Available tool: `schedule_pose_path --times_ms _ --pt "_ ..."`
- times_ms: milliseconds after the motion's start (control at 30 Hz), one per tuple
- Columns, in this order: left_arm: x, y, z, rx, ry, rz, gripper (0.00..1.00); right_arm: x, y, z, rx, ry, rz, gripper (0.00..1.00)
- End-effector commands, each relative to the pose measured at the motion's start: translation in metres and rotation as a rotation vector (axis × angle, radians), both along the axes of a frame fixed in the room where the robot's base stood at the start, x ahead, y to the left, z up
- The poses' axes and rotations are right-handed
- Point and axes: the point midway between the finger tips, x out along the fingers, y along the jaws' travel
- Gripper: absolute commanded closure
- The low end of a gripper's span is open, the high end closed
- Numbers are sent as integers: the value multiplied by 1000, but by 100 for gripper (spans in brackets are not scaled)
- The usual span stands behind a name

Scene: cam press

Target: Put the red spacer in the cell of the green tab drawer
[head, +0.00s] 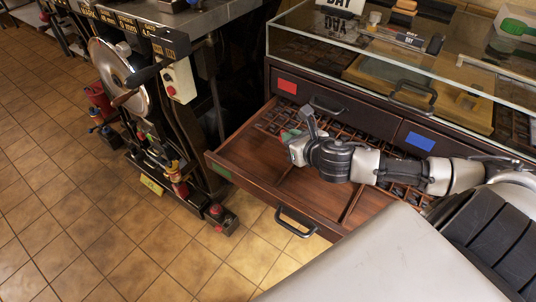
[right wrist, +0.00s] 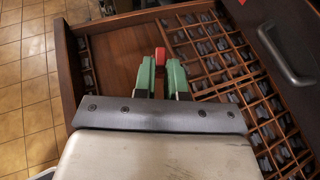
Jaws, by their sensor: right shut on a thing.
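The open drawer (head: 238,190) carries a green tab (head: 221,171) at the left end of its front. Its left and front parts show bare brown wood with thin dividers; small cells with grey pieces fill the back. My right gripper (head: 290,136) is over the drawer's left part. In the right wrist view, its green fingers (right wrist: 160,76) are shut on the red spacer (right wrist: 160,56), a small red block at the tips, above a large bare cell (right wrist: 124,58). I cannot tell its height above the floor of the cell. The spacer is hidden in the head view. My left gripper is out of view.
Closed drawers with a red tab (head: 287,86) and a blue tab (head: 420,142) sit above the open one. A glass-topped case (head: 390,55) stands over them. A black press with a large wheel (head: 112,76) stands left.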

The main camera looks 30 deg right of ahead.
Motion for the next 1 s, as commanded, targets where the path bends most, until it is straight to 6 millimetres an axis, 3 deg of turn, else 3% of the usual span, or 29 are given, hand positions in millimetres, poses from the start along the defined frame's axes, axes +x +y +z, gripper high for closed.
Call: schedule_pose_path --times_ms 100,300,467,733,1000 --pt "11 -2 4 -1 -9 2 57 24 18 -18 9 -3 -3 100" --pt "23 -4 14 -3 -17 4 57 46 35 -36 2 0 -2 100" --pt "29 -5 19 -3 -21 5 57 51 39 -44 1 3 -1 100" --pt "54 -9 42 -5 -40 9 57 50 39 -78 1 4 -1 100" --pt "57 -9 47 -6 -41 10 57 50 39 -79 0 2 0 100"
